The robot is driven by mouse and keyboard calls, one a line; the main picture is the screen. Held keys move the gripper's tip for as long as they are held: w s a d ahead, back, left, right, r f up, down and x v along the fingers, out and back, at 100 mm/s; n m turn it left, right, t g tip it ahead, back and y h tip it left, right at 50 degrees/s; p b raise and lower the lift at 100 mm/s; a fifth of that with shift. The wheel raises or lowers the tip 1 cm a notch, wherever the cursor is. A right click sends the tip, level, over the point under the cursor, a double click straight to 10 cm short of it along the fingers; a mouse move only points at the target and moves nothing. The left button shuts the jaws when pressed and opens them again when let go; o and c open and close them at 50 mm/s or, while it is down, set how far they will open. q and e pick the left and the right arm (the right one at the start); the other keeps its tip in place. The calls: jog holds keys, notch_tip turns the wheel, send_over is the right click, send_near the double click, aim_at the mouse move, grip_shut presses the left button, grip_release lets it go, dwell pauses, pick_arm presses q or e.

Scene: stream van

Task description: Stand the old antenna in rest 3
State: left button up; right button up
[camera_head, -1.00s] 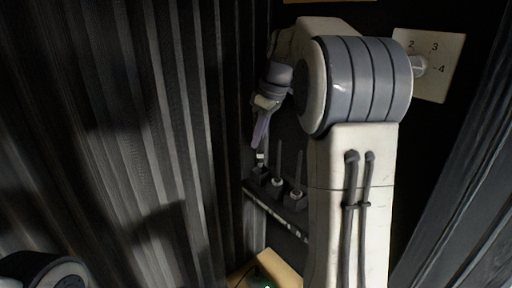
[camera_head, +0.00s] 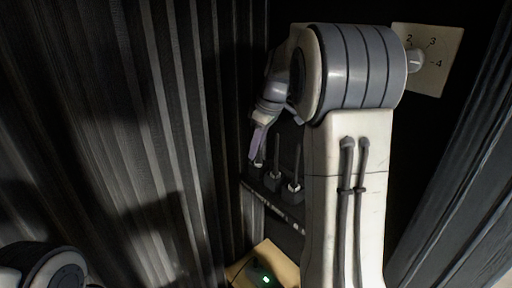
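A dark rack (camera_head: 270,203) is fixed low by the back corner. Its dark rest blocks hold thin upright rods: a middle antenna (camera_head: 275,166) and a right-hand antenna (camera_head: 296,165). At the left end, a light collar (camera_head: 259,164) shows just below the fingers of my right gripper (camera_head: 255,152). The gripper points down there, seen edge-on, and hides most of what it may hold. I cannot tell whether it is open or shut, or which rod is the old antenna. Rest numbers are not readable. My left gripper is out of view.
A pale plate (camera_head: 432,82) with a knob (camera_head: 415,58) and marks 2, 3 and 4 is on the back wall at right. A dark device with a green light (camera_head: 265,279) is on a tan surface (camera_head: 283,262) below the rack. Ribbed dark walling (camera_head: 150,130) stands close at left.

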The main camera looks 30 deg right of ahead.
jog(key=shift+r, duration=0.1)
jog(key=shift+r, duration=0.25)
jog(key=shift+s+d+r, duration=0.1)
jog(key=shift+r, duration=0.25)
jog(key=b+v, duration=0.1)
jog(key=v, duration=1)
jog(key=shift+g+y, duration=0.3)
jog(key=a+f, duration=0.1)
jog(key=a, duration=0.2)
jog(key=a+f, duration=0.1)
jog(key=a, duration=0.2)
jog(key=a+f, duration=0.2)
jog(key=a, duration=0.2)
jog(key=shift+s+a, duration=0.1)
jog(key=s+a+f+g, duration=0.1)
jog(key=s+a+f, duration=0.2)
jog(key=a, duration=0.3)
jog(key=s+a+f, duration=0.2)
jog(key=a+f, duration=0.1)
jog(key=a, duration=0.2)
jog(key=s+a+f, duration=0.4)
jog(key=s+f, duration=0.2)
jog(key=s, duration=0.3)
jog(key=s+a+f+n+g+h, duration=0.1)
jog(key=s+a+f, duration=0.3)
jog(key=s, duration=0.6)
notch_tip(320, 180, down, 3)
jog(key=shift+s+a+r, duration=0.2)
jog(key=shift+a+r, duration=0.05)
jog(key=shift+a, duration=0.15)
